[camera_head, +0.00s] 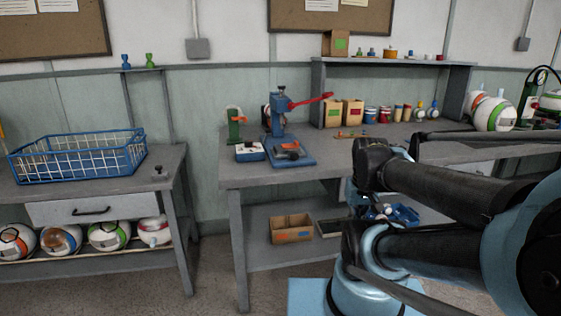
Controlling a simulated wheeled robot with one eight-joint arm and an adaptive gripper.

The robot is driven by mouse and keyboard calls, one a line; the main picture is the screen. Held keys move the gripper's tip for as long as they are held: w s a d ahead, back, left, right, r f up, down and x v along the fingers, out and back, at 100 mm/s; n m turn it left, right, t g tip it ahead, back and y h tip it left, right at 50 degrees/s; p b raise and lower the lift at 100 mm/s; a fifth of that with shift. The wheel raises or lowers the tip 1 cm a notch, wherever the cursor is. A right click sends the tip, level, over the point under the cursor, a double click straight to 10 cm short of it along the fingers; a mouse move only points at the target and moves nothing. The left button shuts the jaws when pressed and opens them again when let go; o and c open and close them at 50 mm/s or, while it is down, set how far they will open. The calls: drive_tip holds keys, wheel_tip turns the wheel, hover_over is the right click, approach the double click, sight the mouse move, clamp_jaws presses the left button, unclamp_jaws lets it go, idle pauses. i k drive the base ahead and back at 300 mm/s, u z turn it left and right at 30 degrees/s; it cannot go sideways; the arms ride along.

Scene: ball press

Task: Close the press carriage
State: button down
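A blue press (278,120) with a red lever handle (310,101) stands near the left end of the grey workbench. The handle points to the right and slightly up. At the foot of the press is a blue base plate (306,162) with a dark and orange carriage part (289,151) on it, in front of the column. It is too small to tell how far out the carriage sits. My arm fills the right side of the view, well apart from the press. I cannot make out my gripper.
Cardboard boxes (343,112) and small jars line the bench behind. A blue wire basket (77,158) sits on the left table (100,186). A floor gap separates the tables.

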sight(293, 154)
drive_tip(key=z, duration=0.05)
drive_tip(key=k, duration=1.45)
drive_tip(key=z, duration=0.9)
drive_tip(key=i, duration=1.85)
drive_tip(key=u, duration=1)
